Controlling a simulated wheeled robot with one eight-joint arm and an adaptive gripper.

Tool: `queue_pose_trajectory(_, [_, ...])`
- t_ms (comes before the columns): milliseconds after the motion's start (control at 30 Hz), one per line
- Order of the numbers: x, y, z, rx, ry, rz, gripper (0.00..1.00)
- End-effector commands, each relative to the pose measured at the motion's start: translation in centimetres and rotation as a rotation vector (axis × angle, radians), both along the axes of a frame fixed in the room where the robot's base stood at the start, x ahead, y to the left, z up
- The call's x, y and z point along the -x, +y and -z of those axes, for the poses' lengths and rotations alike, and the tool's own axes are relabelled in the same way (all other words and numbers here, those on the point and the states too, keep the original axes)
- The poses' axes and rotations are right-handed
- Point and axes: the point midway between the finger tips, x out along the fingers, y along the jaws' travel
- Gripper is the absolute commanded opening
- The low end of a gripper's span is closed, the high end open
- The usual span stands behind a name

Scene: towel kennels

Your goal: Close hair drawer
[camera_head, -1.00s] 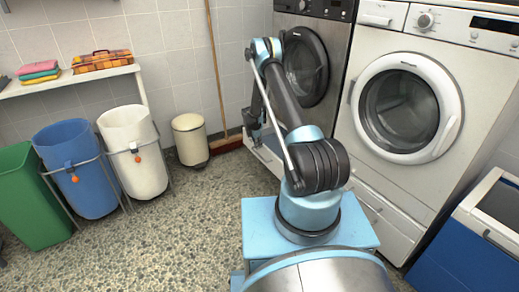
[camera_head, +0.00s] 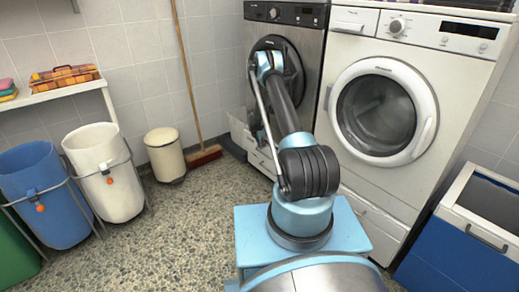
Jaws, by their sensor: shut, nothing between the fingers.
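A low white drawer (camera_head: 262,162) sits under the dark grey machine, with a light inner edge showing at its left, so it looks pulled out. Which drawer is the hair drawer carries no readable label. My arm reaches forward to the dark grey machine. My gripper (camera_head: 259,138) is a small dark shape hanging at the arm's far end, in front of that machine and above the drawer. It is shut and empty. The arm hides part of the drawer, and I cannot tell whether the gripper touches it.
A white front-loading machine (camera_head: 352,165) stands right of the dark grey machine (camera_head: 318,85). A blue bin (camera_head: 455,255) is at the right. A broom (camera_head: 187,80), a cream bin (camera_head: 165,158), a white hamper (camera_head: 105,180) and a blue hamper (camera_head: 45,200) stand left. The speckled floor between is clear.

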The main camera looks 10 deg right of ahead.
Motion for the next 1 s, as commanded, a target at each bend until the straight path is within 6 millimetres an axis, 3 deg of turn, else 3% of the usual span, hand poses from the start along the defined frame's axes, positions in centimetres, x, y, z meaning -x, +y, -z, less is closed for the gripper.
queue_pose_trajectory(433, [0.2,0.6,0.0,0.0,0.0,-0.002,0.0])
queue_pose_trajectory(667, [1.4,3.4,0.1,0.0,0.001,-0.003,0.0])
queue_pose_trajectory(1000, [2.2,4.6,-5.2,0.0,0.002,-0.002,0.0])
